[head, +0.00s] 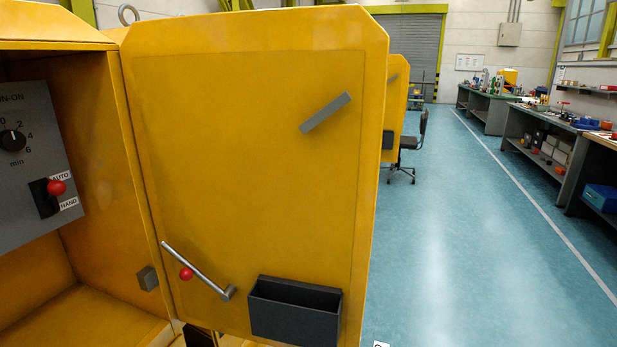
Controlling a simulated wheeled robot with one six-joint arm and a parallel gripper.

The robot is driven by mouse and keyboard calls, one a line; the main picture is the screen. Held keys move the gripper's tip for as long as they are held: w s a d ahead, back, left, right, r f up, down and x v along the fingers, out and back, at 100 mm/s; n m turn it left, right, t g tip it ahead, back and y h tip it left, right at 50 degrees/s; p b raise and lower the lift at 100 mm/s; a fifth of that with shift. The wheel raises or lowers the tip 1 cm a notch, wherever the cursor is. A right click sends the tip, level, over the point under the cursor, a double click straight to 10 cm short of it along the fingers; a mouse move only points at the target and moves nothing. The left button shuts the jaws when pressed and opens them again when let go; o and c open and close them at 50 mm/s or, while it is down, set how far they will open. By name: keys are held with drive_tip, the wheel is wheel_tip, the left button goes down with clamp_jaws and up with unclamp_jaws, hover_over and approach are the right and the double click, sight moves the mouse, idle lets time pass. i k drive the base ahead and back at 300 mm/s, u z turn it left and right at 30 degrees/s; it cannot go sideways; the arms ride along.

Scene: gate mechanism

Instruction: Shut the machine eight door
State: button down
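The yellow machine door (250,170) stands wide open in the head view, swung out from the right side of the yellow cabinet (95,150). Its inner face is towards me. It carries a slanted grey bar (326,112) near the top right and a dark open bin (295,308) at the bottom. A silver rod (200,270) runs slanted across its lower left, with a red ball (186,273) at it. No number shows on the door. My gripper is not in view.
A grey control panel (30,165) with a dial and a red-knobbed switch is inside the cabinet. Beyond the door are another yellow door (397,105) and an office chair (411,145). Benches (545,135) line the right. The blue floor (470,240) between is clear.

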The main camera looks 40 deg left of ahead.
sight(218, 102)
drive_tip(key=i, duration=3.5)
drive_tip(key=u, duration=4.1)
